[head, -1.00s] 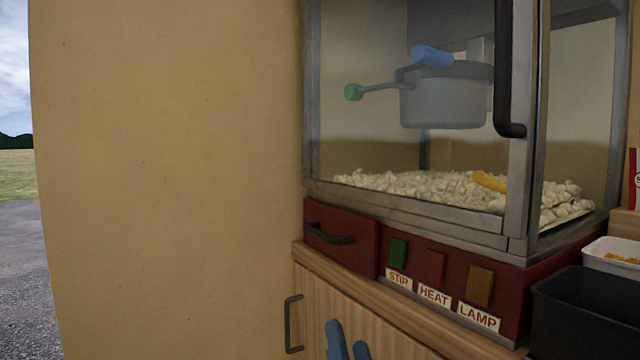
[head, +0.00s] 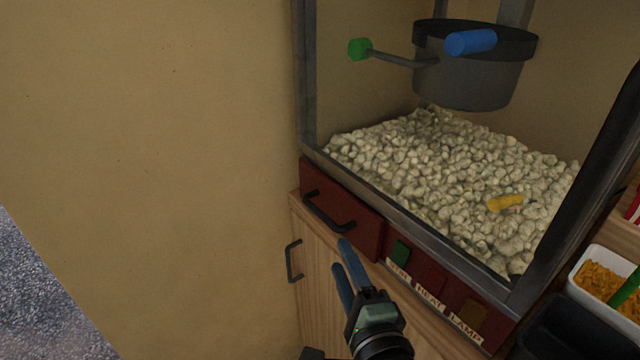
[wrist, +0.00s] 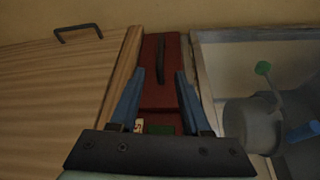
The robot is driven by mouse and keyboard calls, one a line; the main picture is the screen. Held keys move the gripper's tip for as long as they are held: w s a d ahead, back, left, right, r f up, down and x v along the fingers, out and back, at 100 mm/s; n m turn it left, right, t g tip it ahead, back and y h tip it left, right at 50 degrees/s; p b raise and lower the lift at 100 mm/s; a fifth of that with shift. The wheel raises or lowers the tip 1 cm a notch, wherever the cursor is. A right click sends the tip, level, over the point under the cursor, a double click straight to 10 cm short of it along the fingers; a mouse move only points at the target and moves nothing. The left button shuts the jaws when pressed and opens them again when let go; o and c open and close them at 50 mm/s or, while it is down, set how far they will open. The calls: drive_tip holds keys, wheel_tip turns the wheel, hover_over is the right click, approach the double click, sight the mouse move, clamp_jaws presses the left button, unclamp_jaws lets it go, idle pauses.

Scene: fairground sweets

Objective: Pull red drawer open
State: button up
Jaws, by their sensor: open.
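The red drawer (head: 343,211) sits shut at the left end of the popcorn machine's base, with a dark bar handle (head: 328,213) across its front. My gripper (head: 343,262) is open and empty, in front of and a little below the drawer, apart from the handle. In the wrist view the red drawer (wrist: 161,90) and its handle (wrist: 160,62) lie beyond and between the two blue fingers of my gripper (wrist: 160,92). No finger touches the handle.
STIR, HEAT and LAMP switches line the base right of the drawer; the green switch (head: 400,252) is nearest. A wooden cabinet (head: 312,285) with a dark handle (head: 293,261) is below. A wall (head: 160,170) stands left. Popcorn (head: 450,170) fills the machine.

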sight(326, 222)
drive_tip(key=x, duration=1.2)
drive_tip(key=shift+w, duration=0.4)
clamp_jaws()
idle(0.9)
